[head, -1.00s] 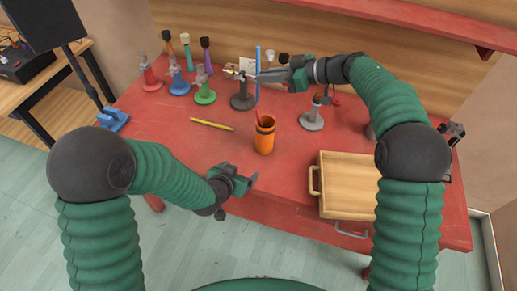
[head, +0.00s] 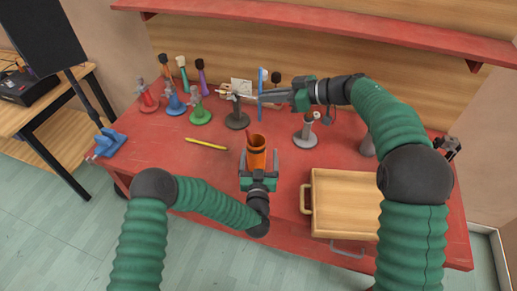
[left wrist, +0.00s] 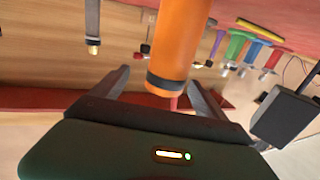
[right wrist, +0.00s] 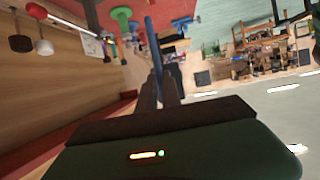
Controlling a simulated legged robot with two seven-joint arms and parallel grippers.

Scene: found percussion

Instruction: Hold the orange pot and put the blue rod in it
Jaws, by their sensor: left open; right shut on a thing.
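The orange pot (head: 257,145) stands upright on the red table, with a dark rim and a red stick showing at its mouth. It also shows in the left wrist view (left wrist: 182,40). My left gripper (head: 258,168) is open at the pot's near side, its fingers on either side of the pot in the left wrist view. My right gripper (head: 268,97) is shut on the blue rod (head: 261,82) and holds it upright above the back of the table. The rod shows between the fingers in the right wrist view (right wrist: 153,45).
A yellow stick (head: 206,144) lies left of the pot. Red, blue and green stands (head: 200,115) are at the back left, with a dark stand (head: 237,118) and a grey stand (head: 305,137) nearer the middle. A wooden box (head: 345,200) is at the right.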

